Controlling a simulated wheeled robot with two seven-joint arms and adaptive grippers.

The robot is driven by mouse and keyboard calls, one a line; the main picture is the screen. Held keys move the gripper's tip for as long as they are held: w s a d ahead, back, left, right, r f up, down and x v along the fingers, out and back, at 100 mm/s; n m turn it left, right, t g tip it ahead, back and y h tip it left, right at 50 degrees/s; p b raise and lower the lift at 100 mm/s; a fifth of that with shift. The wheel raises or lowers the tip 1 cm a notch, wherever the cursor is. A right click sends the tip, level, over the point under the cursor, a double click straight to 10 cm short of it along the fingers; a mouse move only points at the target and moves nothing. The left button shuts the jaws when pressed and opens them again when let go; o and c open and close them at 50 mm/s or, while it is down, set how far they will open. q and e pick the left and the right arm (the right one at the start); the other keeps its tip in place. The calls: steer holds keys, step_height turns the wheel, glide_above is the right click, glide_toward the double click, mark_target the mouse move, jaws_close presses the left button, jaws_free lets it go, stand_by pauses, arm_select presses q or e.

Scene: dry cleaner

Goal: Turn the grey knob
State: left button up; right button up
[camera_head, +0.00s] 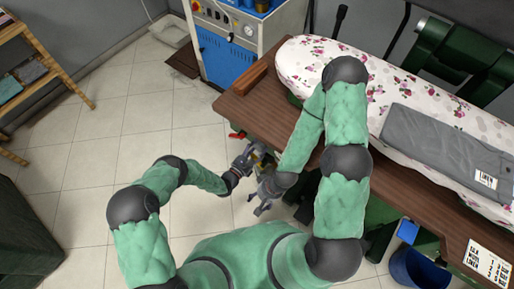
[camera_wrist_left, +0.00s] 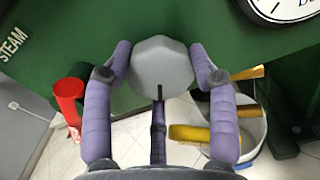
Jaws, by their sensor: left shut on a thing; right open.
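The grey knob (camera_wrist_left: 162,66) is a faceted round knob on a green panel, in the upper middle of the left wrist view. It has a dark pointer mark at its lower edge. My left gripper (camera_wrist_left: 165,74) has its two purple-grey fingers on either side of the knob and is shut on it. In the head view my left gripper (camera_head: 250,158) is at the table's front left edge, and the knob cannot be made out there. My right gripper (camera_head: 262,198) is open and empty, lower and slightly right of the left one.
A red handle (camera_wrist_left: 70,98) is left of the knob, yellow bars (camera_wrist_left: 190,134) and a white bucket (camera_wrist_left: 252,128) are below right. A round dial (camera_wrist_left: 285,8) is above right. The wooden table (camera_head: 238,108) carries a floral ironing board (camera_head: 310,60). Tiled floor on the left is clear.

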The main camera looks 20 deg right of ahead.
arm_select(q)
steer(key=shift+s+f+m, duration=0.3)
steer(key=shift+s+f, duration=0.15)
steer(key=shift+f, duration=0.15)
steer(key=o, duration=1.2)
steer(key=shift+a+f, duration=0.1)
steer(key=shift+c, duration=0.2)
steer(key=shift+w+r, duration=0.3)
steer(key=v, duration=1.2)
steer(key=shift+r, duration=0.15)
